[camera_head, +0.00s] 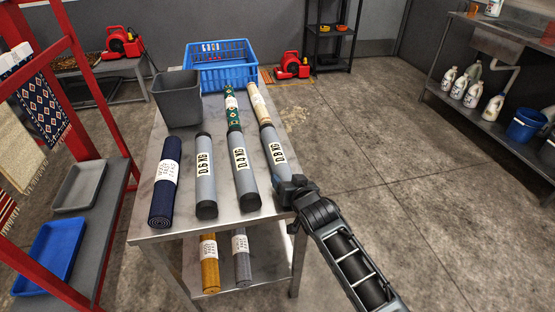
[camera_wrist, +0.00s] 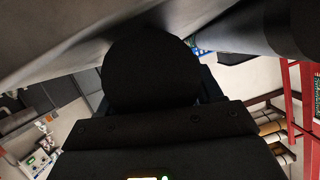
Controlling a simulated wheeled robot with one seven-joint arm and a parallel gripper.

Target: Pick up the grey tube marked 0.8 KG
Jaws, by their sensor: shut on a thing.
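The grey tube marked 0.8 KG (camera_head: 270,137) lies at the right edge of the metal table, its white label facing up. My gripper (camera_head: 291,189) is shut on its near end at the table's front right corner. In the wrist view a dark round end, apparently the tube's black cap (camera_wrist: 150,70), fills the middle; the fingertips are hidden there. Left of it lie two like grey tubes, marked 0.4 KG (camera_head: 241,159) and 0.6 KG (camera_head: 205,170). I cannot tell whether the held tube is clear of the tabletop.
A navy rolled rug (camera_head: 163,195) lies at the table's left. A grey bin (camera_head: 178,100) and a blue crate (camera_head: 222,78) stand at the back. Patterned rolls (camera_head: 232,105) lie behind the tubes. A red rack (camera_head: 105,80) stands left. The floor to the right is clear.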

